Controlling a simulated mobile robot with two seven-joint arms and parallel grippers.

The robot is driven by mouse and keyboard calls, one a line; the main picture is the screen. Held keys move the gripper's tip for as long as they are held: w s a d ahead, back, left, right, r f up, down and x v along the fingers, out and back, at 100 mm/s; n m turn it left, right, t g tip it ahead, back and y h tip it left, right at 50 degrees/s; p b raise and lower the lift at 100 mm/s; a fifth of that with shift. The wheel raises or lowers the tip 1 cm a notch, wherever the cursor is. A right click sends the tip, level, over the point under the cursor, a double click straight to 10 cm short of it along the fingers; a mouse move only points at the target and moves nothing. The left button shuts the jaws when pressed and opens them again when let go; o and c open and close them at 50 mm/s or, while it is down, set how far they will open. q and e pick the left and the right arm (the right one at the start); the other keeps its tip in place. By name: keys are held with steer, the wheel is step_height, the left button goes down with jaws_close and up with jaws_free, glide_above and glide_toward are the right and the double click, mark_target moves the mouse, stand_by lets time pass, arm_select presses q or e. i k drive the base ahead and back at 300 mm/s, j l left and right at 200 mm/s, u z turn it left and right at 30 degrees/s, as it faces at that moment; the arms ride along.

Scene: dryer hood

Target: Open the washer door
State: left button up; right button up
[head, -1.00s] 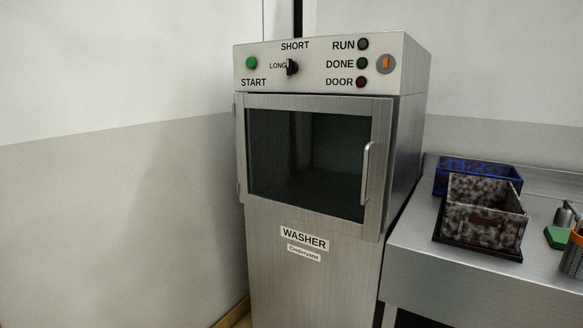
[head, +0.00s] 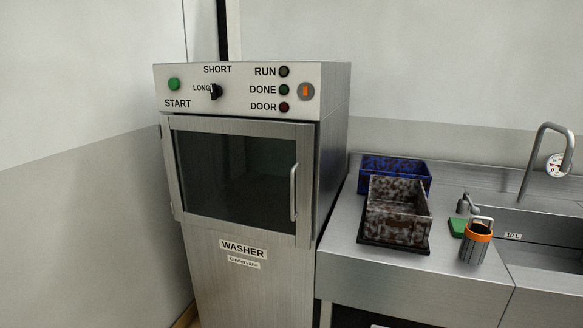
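The washer (head: 255,285) is a tall brushed-metal cabinet in the left half of the head view. Its door (head: 305,150) has a dark glass window and looks shut, or nearly so. A vertical bar handle (head: 294,192) is on the door's right side, and hinges show on the left edge. The panel above has a green START button (head: 174,84), a black knob (head: 216,92), unlit-looking RUN, DONE and DOOR lamps and an orange switch (head: 305,91). Neither of my grippers is in view.
A steel counter (head: 345,270) adjoins the washer on the right. It holds a blue crate (head: 376,164), a dirty speckled crate (head: 398,225) on a dark tray, a green block (head: 457,228) and an orange-rimmed basket (head: 476,246). A sink with a tap (head: 540,135) is at far right.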

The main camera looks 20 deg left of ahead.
mark_target(304, 134)
steer(key=i+l, duration=0.3)
steer(key=i+l+u, duration=0.15)
steer(key=i+l, duration=0.2)
steer(key=l, duration=0.15)
